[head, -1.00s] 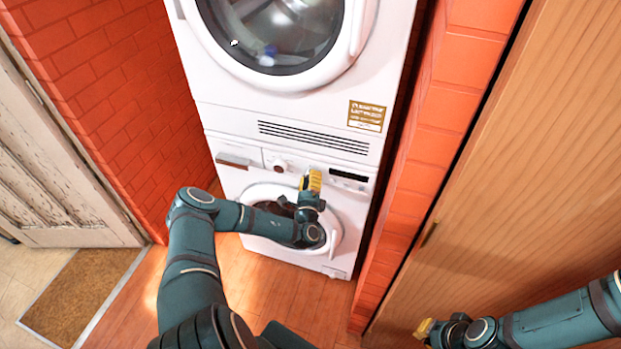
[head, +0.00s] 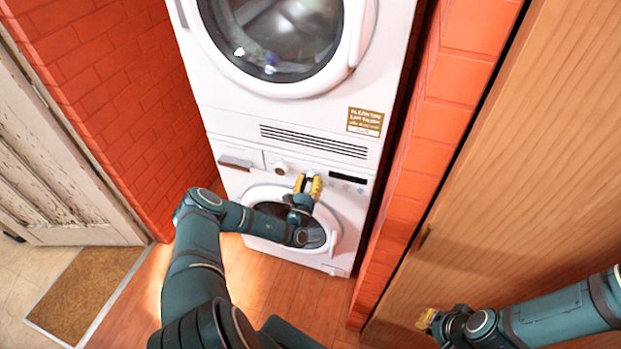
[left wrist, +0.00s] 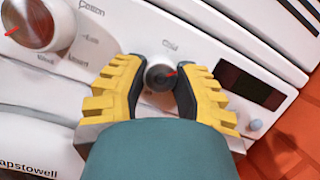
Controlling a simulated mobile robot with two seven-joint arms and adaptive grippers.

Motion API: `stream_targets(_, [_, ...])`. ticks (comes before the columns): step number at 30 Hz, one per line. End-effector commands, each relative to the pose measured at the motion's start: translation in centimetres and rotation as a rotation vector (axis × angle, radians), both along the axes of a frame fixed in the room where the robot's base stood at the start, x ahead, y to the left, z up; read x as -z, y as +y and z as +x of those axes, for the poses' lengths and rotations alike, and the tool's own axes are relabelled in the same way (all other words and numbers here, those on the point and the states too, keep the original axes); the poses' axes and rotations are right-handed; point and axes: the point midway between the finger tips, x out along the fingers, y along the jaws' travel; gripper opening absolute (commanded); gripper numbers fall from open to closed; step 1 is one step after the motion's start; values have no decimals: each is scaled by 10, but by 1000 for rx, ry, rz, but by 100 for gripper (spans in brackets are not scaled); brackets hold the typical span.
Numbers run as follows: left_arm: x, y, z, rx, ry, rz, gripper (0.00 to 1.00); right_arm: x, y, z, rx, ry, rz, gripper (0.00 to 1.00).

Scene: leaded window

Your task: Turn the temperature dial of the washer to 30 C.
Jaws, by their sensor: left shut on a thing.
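The washer (head: 254,227) is the lower white machine, with its control panel above the round door. A small dial (left wrist: 158,77) with a red mark is between my left gripper's fingers in the left wrist view; the mark points right. My left gripper (head: 308,184) has yellow fingertips, which show in the left wrist view (left wrist: 160,85) closed on the dial's two sides. Small print stands above the dial, too blurred to read. A bigger knob (left wrist: 35,22) with a red pointer is at upper left, untouched. My right gripper (head: 428,319) is at lower right, away from the washer; its jaws are unclear.
A dark display (left wrist: 250,86) and a bluish button (left wrist: 255,125) lie right of the dial. A second machine (head: 225,105) is stacked above. A brick wall (head: 110,90) stands left and a wooden door (head: 540,150) right. The floor (head: 300,300) in front is clear.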

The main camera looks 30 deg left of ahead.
Motion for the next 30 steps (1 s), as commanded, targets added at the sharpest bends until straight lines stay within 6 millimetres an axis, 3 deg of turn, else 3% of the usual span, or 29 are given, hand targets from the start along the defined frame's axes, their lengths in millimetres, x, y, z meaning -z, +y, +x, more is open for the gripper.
stream_targets(12, [0, 2, -1, -1, 66, 262, 0, -12, -1, 4, 7, -9, -2, 0])
stream_targets(30, [1, 2, -1, -2, 83, 336, 0, -14, -1, 5, 8, -11, -2, 0])
